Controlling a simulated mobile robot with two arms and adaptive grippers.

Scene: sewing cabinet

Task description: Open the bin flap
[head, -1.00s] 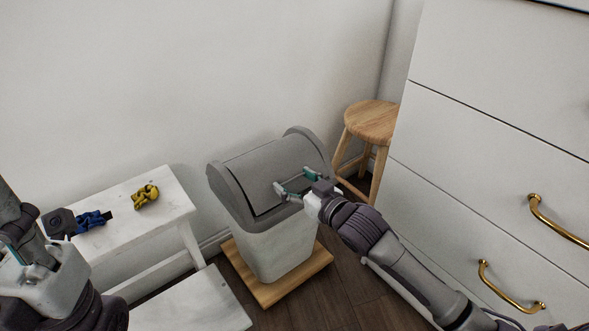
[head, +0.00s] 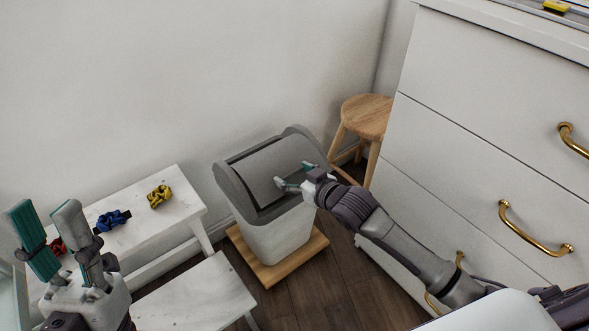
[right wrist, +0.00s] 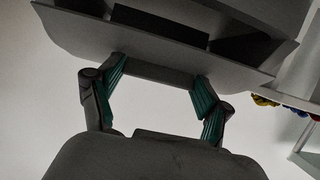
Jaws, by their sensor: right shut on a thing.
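The bin (head: 280,238) stands on a wooden board, with a pale body and a grey lid. My right gripper (head: 293,174) is at the flap's right part. In the right wrist view its teal-padded fingers (right wrist: 158,98) are either side of a grey tab on the flap (right wrist: 152,72), with the dark opening beyond. My left gripper (head: 44,207) is open and empty, at the far left, away from the bin.
A white step stool (head: 150,236) with blue, yellow and red scrunchies stands left of the bin. A wooden stool (head: 368,116) is behind right. A white drawer cabinet (head: 450,130) with brass handles bounds the right. Dark floor (head: 325,295) shows in front.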

